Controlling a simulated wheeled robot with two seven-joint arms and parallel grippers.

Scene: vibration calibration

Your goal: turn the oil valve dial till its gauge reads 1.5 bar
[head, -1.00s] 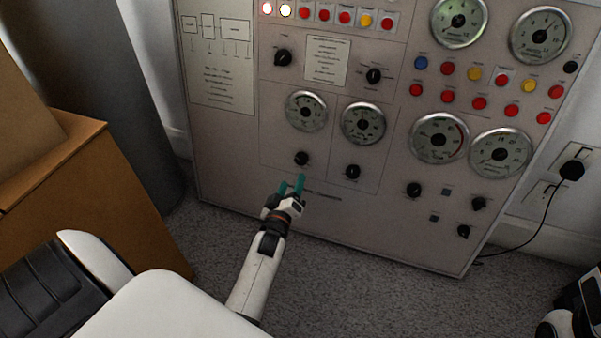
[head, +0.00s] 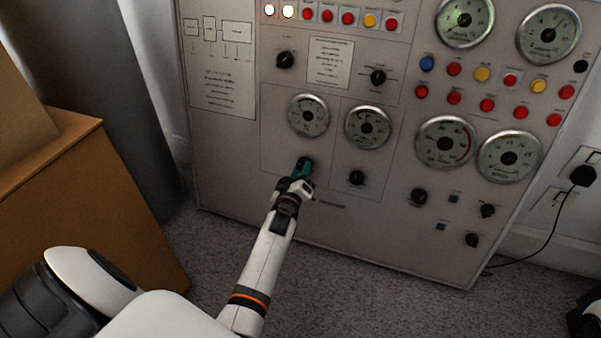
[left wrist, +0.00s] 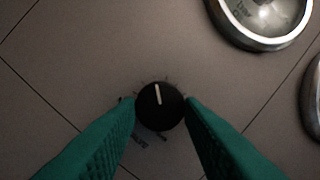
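The dial (left wrist: 160,106) is a round black knob with a white mark pointing up and slightly left. In the head view it is mostly hidden behind my left gripper (head: 303,171). My left gripper's green fingers (left wrist: 161,107) lie on either side of the knob in the left wrist view, their tips against its sides. The gauge above the dial (head: 308,116) is round with a pale face and metal rim; its needle is too small to read. Part of that gauge, marked bar, shows in the left wrist view (left wrist: 268,17).
A second gauge (head: 367,127) and black knob (head: 357,178) sit just to the right on the panel (head: 330,225). More gauges, knobs and coloured buttons fill the panel's right side. A brown box (head: 85,205) stands at the left. Carpet lies clear before the panel.

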